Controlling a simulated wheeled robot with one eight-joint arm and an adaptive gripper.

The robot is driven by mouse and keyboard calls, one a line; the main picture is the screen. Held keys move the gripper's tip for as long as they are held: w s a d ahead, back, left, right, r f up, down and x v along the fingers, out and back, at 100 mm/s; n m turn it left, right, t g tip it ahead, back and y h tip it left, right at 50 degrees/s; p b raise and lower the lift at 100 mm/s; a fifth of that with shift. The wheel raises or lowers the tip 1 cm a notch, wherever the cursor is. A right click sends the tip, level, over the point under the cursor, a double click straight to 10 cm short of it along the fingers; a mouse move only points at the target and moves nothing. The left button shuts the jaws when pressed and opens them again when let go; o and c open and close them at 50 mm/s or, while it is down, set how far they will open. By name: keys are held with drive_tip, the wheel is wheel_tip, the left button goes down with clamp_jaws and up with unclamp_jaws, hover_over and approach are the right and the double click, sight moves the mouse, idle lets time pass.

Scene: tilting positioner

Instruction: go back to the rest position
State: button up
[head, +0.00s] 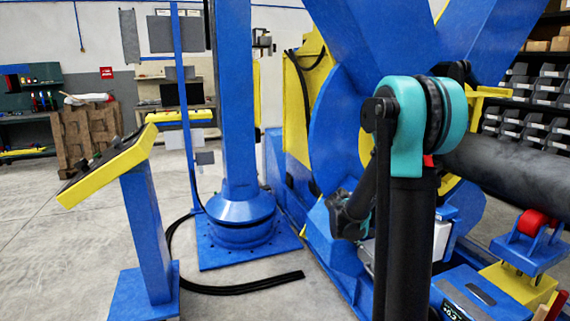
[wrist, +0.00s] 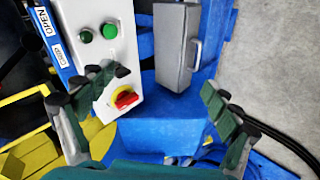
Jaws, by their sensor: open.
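My gripper (wrist: 168,100) shows in the wrist view with its two dark green fingers spread wide and nothing between them. Below and beyond the fingers is a white control box (wrist: 115,30) with green round buttons and a red-and-yellow rotary switch (wrist: 124,98). The left finger overlaps this box in the picture; I cannot tell whether it touches. In the head view my black and teal arm stands in front of the blue tilting positioner (head: 335,130). My dark wrist part shows left of the upright link, low near the machine. The fingers are not clear there.
A grey box with a handle (wrist: 177,45) is on the blue machine. A yellow-framed console (head: 110,165) and a blue column (head: 236,100) stand left. A black cable (head: 240,289) lies on the floor. A dark pipe (head: 515,170) and red roller (head: 532,222) are right. Open floor lies left.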

drive_tip(key=s+a+f+m+y, duration=0.1)
drive_tip(key=s+a+y, duration=0.3)
drive_tip(key=s, duration=0.8)
drive_tip(key=s+a+f+m+y, duration=0.1)
drive_tip(key=s+a+f+y, duration=0.2)
drive_tip(key=s+a, duration=0.5)
drive_tip(key=s, duration=0.5)
drive_tip(key=shift+a+y, duration=0.25)
drive_tip(key=shift+y, duration=0.15)
